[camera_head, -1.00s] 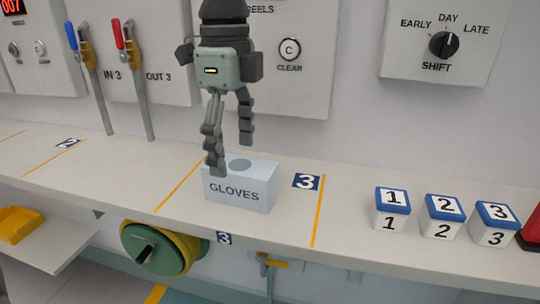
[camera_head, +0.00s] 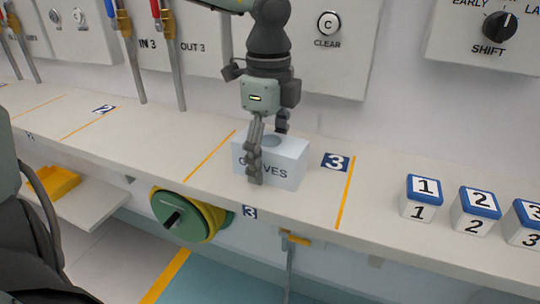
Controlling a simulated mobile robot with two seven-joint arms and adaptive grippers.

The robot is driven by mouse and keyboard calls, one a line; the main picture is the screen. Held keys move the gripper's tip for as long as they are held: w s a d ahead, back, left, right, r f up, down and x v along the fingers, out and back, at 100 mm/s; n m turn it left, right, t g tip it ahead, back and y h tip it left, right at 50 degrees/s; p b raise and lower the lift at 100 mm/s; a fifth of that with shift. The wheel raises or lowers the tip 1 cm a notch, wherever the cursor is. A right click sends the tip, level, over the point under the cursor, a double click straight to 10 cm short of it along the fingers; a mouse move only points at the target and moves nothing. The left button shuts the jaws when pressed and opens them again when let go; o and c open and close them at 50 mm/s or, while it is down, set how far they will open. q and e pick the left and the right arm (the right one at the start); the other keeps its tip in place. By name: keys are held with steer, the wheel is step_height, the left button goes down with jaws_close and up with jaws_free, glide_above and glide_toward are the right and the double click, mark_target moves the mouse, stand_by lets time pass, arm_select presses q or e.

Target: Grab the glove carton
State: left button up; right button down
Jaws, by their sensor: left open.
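The glove carton (camera_head: 290,168) is a pale grey-blue box with a round hole in its top and the word GLOVES on its front. It stands on the shelf between two orange lines, beside the number 3 plate (camera_head: 336,162). My left gripper (camera_head: 268,158) points down over the carton and is open. One finger hangs in front of the carton's front face and hides part of the lettering. The other finger is at the back side, near the top rear edge. I cannot tell whether either finger touches the carton. My right gripper does not show.
Blocks numbered 1 (camera_head: 421,198), 2 (camera_head: 475,210) and 3 (camera_head: 525,224) stand to the right on the shelf (camera_head: 150,135). Wall panels with levers and a shift knob (camera_head: 500,26) rise behind. A green and yellow reel (camera_head: 183,216) sits below the front edge.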

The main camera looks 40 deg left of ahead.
arm_select(q)
steer(key=c, duration=1.4)
